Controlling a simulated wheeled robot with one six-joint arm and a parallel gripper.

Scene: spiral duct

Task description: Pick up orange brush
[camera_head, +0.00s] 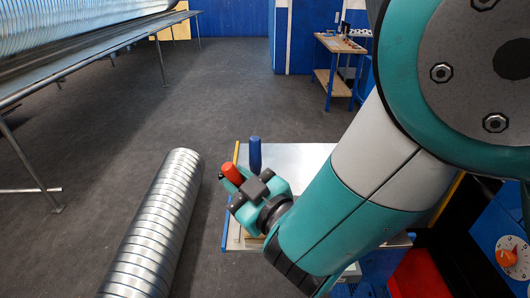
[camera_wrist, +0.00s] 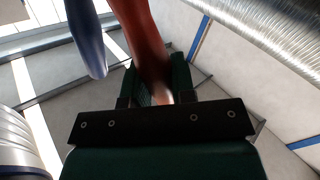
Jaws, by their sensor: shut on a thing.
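The orange brush (camera_head: 231,173) shows as an orange-red handle end at my gripper (camera_head: 240,191) in the head view. In the wrist view the brush (camera_wrist: 147,40) runs up between the two dark green fingers of my gripper (camera_wrist: 153,88), which is shut on it. The fingers and the wrist hide its lower part. A blue handle (camera_head: 255,153) stands upright just behind my gripper, over the light table top (camera_head: 300,158). In the wrist view the blue handle (camera_wrist: 87,38) is close to the left of the brush, apart from the left finger.
A ribbed metal spiral duct (camera_head: 155,225) lies left of the table. A long metal rack (camera_head: 85,55) stands at the upper left. A wooden workbench (camera_head: 340,45) with small items is at the back right. The grey floor (camera_head: 225,85) between them is clear.

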